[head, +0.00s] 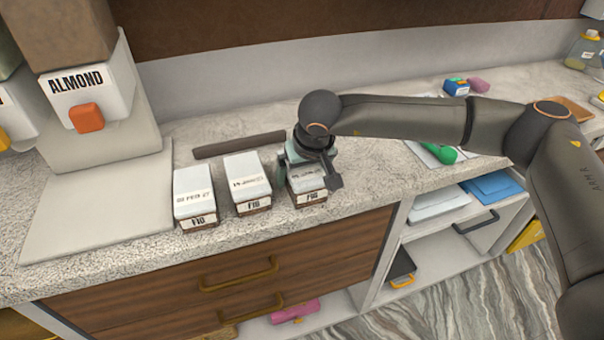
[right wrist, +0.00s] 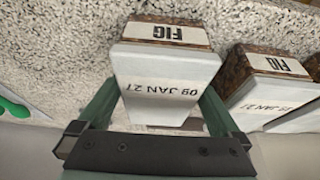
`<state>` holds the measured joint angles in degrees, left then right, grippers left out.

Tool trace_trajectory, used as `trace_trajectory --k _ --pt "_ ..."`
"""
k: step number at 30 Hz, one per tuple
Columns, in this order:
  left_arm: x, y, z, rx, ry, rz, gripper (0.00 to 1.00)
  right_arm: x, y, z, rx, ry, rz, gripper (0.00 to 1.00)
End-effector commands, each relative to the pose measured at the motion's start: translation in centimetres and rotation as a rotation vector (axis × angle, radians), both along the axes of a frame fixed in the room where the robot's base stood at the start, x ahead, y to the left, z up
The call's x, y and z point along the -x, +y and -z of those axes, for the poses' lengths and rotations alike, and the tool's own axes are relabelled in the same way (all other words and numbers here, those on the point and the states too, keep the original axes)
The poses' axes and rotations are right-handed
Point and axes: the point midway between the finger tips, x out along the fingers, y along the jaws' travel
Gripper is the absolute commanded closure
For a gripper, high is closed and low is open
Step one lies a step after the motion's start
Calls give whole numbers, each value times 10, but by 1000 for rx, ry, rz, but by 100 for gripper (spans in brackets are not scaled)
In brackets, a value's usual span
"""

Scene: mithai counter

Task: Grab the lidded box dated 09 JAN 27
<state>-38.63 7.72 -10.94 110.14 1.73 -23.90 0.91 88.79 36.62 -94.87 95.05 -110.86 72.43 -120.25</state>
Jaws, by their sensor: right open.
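Three white-lidded boxes with FIG labels stand in a row on the counter. The rightmost box (head: 308,186) is partly covered by my right gripper (head: 309,172) in the head view. In the right wrist view this box (right wrist: 165,78) reads 09 JAN 27, upside down. My right gripper (right wrist: 160,98) is open, with one green finger on each side of its lid; contact cannot be told. The middle box (head: 247,182) has a JAN date whose day is hard to read; it also shows in the right wrist view (right wrist: 275,95). The left box (head: 194,197) reads 22 FEB 27.
A dark bar (head: 240,145) lies behind the boxes. An ALMOND dispenser (head: 90,95) stands at the left. A green item (head: 441,154) lies to the right. Open shelves (head: 425,250) sit below the counter. The middle box stands close beside the gripper.

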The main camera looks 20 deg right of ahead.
Motion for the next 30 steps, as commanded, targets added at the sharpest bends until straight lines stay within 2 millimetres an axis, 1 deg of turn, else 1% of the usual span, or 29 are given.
trace_trajectory --k 4,27,30 --pt "0 0 0 0 -1 0 38 0 0 0 0 0 0 1" --pt "-3 -4 -5 7 -12 4 38 0 0 -1 0 -1 1 88" --pt "-3 -4 -5 7 -12 4 38 -1 0 -2 -1 -3 1 88"
